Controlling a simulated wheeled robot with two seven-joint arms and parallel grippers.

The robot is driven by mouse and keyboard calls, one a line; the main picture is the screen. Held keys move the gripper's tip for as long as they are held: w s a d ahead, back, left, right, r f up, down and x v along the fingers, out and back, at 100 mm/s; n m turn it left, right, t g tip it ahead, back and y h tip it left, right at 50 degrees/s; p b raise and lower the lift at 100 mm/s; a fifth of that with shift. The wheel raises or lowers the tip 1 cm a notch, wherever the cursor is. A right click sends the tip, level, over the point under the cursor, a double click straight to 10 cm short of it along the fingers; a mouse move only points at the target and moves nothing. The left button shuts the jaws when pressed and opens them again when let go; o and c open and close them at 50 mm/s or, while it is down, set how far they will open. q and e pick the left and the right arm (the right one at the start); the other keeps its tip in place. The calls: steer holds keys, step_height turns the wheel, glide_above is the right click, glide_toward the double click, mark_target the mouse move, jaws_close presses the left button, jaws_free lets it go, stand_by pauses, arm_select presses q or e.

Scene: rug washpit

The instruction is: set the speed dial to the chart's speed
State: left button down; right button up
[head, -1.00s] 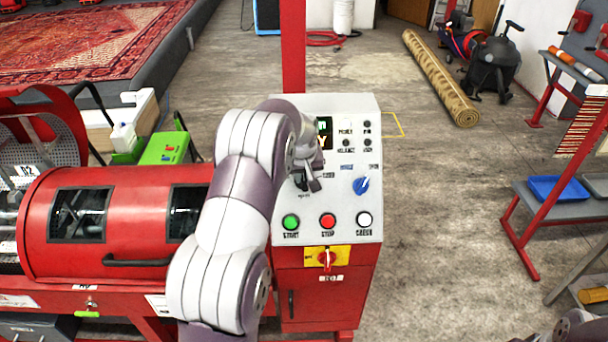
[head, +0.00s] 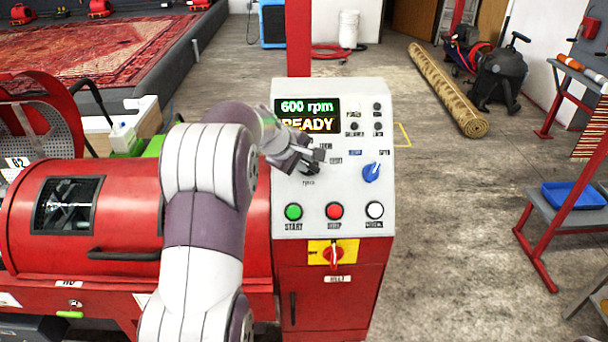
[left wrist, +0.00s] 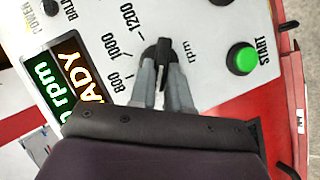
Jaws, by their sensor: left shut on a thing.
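The control panel (head: 386,190) faces me, and its display (head: 307,114) reads 600 rpm and READY. My left gripper (head: 310,167) is at the black speed dial, which is mostly hidden behind it in the head view. In the left wrist view my left gripper (left wrist: 163,72) is shut on the speed dial (left wrist: 164,48), one finger on each side of its bar. The marks 800, 1000 and 1200 and the word rpm show around the dial; lower marks are hidden. I cannot make out a speed chart. My right gripper is out of view.
A blue knob (head: 371,172) is right of the speed dial. Green START (head: 293,212), red (head: 334,211) and white (head: 375,210) buttons sit below, above a red switch on yellow (head: 333,254). The red drum (head: 130,220) is at left.

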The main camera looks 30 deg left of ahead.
arm_select(q)
steer(key=n+b, duration=0.1)
steer(key=n+t+b, duration=0.1)
steer(key=b, duration=0.1)
steer(key=shift+s+f, duration=0.15)
steer(key=shift+f, duration=0.25)
steer(key=shift+s+r+n+t+b, duration=0.15)
steer(key=shift+n+t+b, duration=0.35)
steer(key=shift+n+b, duration=0.7)
steer(key=c, duration=1.1)
jaws_free()
steer(key=v, duration=1.2)
steer(key=shift+s+r+b, duration=0.25)
steer(key=shift+b, duration=0.05)
